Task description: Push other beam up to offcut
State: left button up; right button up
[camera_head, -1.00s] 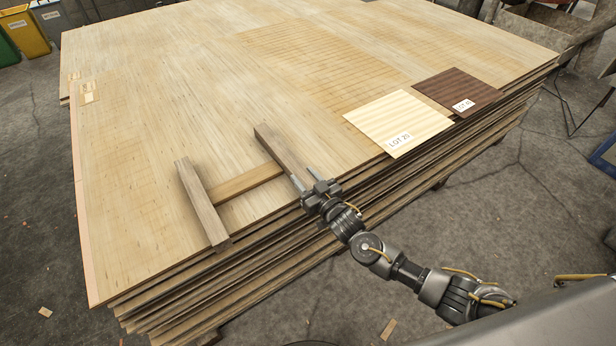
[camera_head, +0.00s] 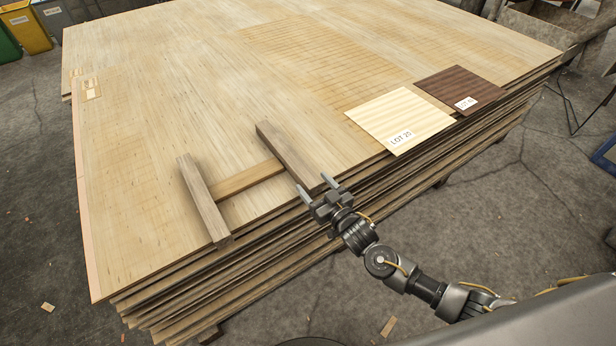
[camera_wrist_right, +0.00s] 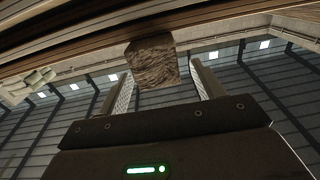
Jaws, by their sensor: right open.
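A grey-brown beam (camera_head: 203,200) lies on the left of the veneer stack, its near end at the front edge. A second beam (camera_head: 283,152) lies roughly parallel to its right, its near end also at the edge. The lighter offcut (camera_head: 248,180) lies crosswise between them; its ends appear to meet both beams, but I cannot tell whether a thin gap is left. My right gripper (camera_head: 314,185) is open at the near end of the right beam. In the right wrist view that beam's end face (camera_wrist_right: 152,62) shows between the spread fingers; contact is unclear. My left gripper is out of view.
The veneer stack (camera_head: 150,150) has a wide clear top behind the beams. A pale LOT 25 sheet (camera_head: 400,112) and a dark brown sheet (camera_head: 455,84) lie to the right. Coloured bins (camera_head: 30,30) stand at the far left.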

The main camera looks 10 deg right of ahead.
jog(key=v, duration=0.6)
jog(key=shift+s+d, duration=0.35)
jog(key=shift+s, duration=0.35)
